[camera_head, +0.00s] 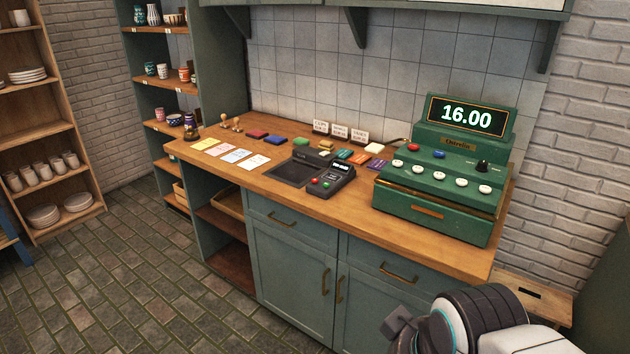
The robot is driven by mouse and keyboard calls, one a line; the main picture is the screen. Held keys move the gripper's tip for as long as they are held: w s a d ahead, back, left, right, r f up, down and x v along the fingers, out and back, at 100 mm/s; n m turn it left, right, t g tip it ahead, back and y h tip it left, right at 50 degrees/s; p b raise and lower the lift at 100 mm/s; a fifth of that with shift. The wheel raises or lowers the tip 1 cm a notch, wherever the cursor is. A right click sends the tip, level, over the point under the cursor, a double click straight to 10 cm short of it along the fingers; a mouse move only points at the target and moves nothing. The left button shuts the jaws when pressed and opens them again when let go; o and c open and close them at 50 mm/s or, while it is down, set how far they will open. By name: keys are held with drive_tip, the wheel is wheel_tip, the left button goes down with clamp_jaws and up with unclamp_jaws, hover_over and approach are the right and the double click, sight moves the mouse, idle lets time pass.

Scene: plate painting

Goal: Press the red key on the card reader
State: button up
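The card reader (338,171) is a dark device with a small screen. It stands on the wooden counter, left of the green cash register. The small red key (315,183) is on its front face, beside a green key (327,184). Nothing covers the keys. My arm shows at the bottom right, in front of the cabinets and well apart from the reader. Dark grey parts at its left end may belong to my gripper (403,328). No fingertips show clearly, so I cannot tell whether it is open or shut.
The green cash register (437,210) reads 16.00 and has its own red knob (414,147). Coloured cards (237,155), colour blocks and small signs (340,131) share the counter (400,232). Shelves of crockery (42,165) stand at left. The tiled floor (140,280) is clear.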

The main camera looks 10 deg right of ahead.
clamp_jaws()
idle(1.4)
